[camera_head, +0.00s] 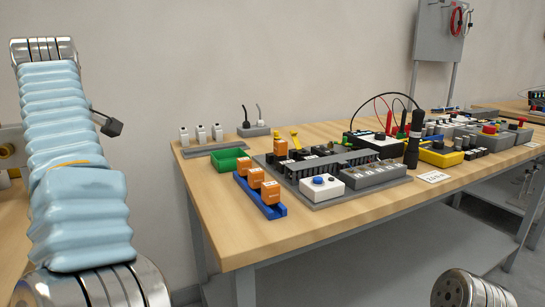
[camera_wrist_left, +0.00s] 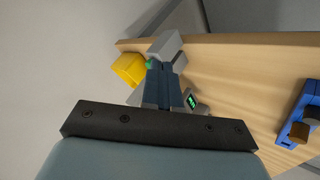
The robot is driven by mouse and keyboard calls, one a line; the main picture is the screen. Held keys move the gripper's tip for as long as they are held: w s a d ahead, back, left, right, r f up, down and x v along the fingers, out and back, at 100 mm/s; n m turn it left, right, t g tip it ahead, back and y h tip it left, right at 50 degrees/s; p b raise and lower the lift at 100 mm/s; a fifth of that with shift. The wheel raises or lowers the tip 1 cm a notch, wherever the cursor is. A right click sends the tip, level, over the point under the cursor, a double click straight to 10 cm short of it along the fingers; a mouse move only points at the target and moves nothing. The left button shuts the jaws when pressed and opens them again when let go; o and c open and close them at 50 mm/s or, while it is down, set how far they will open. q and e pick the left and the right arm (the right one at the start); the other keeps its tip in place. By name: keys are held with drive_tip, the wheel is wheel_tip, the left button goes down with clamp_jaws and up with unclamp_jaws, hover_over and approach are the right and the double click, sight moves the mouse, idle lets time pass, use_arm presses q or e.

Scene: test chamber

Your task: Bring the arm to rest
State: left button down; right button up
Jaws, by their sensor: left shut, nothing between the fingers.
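My left arm, in a pale blue ribbed sleeve (camera_head: 75,170) between metal rings, stands up at the left of the head view, left of the workbench (camera_head: 235,235). My left gripper is outside the head view. In the left wrist view its fingers (camera_wrist_left: 163,82) are together beyond a dark bar with screws, with nothing held. They show against a pale wooden surface and a grey background; their height above it is unclear. My right gripper is in neither view.
The bench carries a green bin (camera_head: 230,160), a blue rail with orange blocks (camera_head: 262,205), a white box with a blue button (camera_head: 321,183) and a black upright cylinder (camera_head: 413,140). A yellow object (camera_wrist_left: 128,69) shows in the wrist view. The bench's front-left corner is bare.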

use_arm(q)
drive_tip(key=w+a+f+m+g, duration=0.15)
drive_tip(key=w+f, duration=0.25)
drive_tip(key=f, duration=0.8)
drive_tip(key=w+a+f+m+g, duration=0.1)
drive_tip(key=w+a+f, duration=0.25)
drive_tip(key=f, duration=0.85)
drive_tip(key=s+d+f+m+g+h, duration=0.1)
drive_tip(key=d+f+m, duration=0.15)
drive_tip(key=f, duration=1.15)
drive_tip(key=s+d+f+m+g+h, duration=0.1)
drive_tip(key=s+d+f+m, duration=0.15)
drive_tip(key=f, duration=1.25)
drive_tip(key=s+d+f+m+g+h, duration=0.1)
drive_tip(key=s+d+f+m+h, duration=0.1)
drive_tip(key=s+d+f, duration=0.5)
drive_tip(key=s+d+f+m+g+h, duration=0.1)
drive_tip(key=s+d+f, duration=0.2)
drive_tip(key=d+f, duration=0.35)
drive_tip(key=s+d+f+m+h, duration=0.3)
drive_tip(key=s+d, duration=0.9)
drive_tip(key=d, duration=0.4)
drive_tip(key=shift+s+d+m+h, duration=0.3)
drive_tip(key=shift+m+h, duration=0.45)
drive_tip(key=shift+h, duration=0.35)
drive_tip(key=shift+w+t, duration=0.1)
drive_tip(key=shift+t, duration=0.15)
